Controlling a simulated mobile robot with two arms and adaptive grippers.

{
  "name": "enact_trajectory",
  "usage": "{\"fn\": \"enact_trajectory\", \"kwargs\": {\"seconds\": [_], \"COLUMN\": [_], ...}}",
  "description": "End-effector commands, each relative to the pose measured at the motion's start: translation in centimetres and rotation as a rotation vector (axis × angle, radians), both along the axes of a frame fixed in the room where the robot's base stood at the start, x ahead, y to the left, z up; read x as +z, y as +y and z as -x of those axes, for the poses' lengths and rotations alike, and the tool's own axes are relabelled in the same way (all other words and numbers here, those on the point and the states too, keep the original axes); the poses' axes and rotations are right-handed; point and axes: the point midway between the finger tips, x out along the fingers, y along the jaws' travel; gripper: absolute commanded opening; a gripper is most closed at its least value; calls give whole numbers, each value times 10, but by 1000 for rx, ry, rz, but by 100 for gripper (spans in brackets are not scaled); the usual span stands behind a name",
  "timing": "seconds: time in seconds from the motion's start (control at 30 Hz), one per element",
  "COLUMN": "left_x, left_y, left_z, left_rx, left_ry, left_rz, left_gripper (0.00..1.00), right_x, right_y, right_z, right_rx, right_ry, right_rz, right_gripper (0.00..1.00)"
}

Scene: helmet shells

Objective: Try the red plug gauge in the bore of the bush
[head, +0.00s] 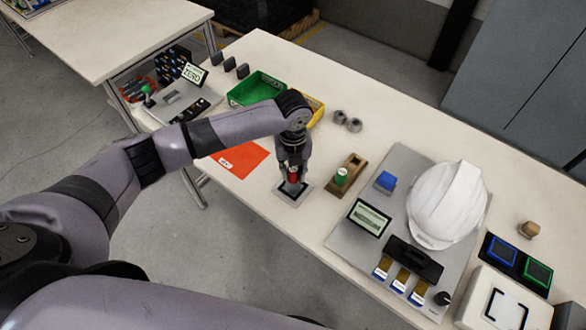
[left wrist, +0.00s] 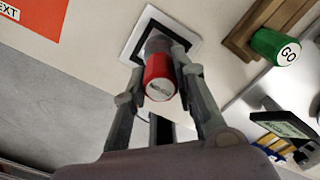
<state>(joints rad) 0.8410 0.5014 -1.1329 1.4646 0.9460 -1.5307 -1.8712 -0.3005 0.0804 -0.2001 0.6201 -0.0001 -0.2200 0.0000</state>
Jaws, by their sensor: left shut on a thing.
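My left gripper (head: 293,178) points down over the middle of the table, shut on the red plug gauge (head: 294,172). In the left wrist view the red plug gauge (left wrist: 160,78) sits between the two fingers, its labelled end towards the camera. Beyond it a grey round part, apparently the bush (left wrist: 157,44), stands on a white and dark square pad (left wrist: 135,48). The gauge overlaps the bush in the picture; I cannot tell how far it is in the bore. A green gauge marked GO (left wrist: 280,48) rests in a wooden block (left wrist: 240,38). My right gripper is out of view.
An orange sheet (head: 240,160) lies left of the pad (head: 283,192). Green (head: 255,88) and yellow (head: 317,110) bins and two grey round parts (head: 346,121) are behind. To the right, a grey board (head: 400,165) carries a display (head: 369,217) and white helmet (head: 448,205).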

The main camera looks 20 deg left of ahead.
Motion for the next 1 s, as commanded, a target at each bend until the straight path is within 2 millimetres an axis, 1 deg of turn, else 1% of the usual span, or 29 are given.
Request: {"fn": "enact_trajectory", "kwargs": {"seconds": [0.47,1.0], "left_x": [0,-5], "left_y": [0,0], "left_z": [0,0], "left_rx": [0,0], "left_ry": [0,0], "left_rz": [0,0], "left_gripper": [5,5], "right_x": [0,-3], "right_y": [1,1], "right_z": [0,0], "right_rx": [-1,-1], "right_ry": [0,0], "right_rz": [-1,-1], "right_gripper": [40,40]}}
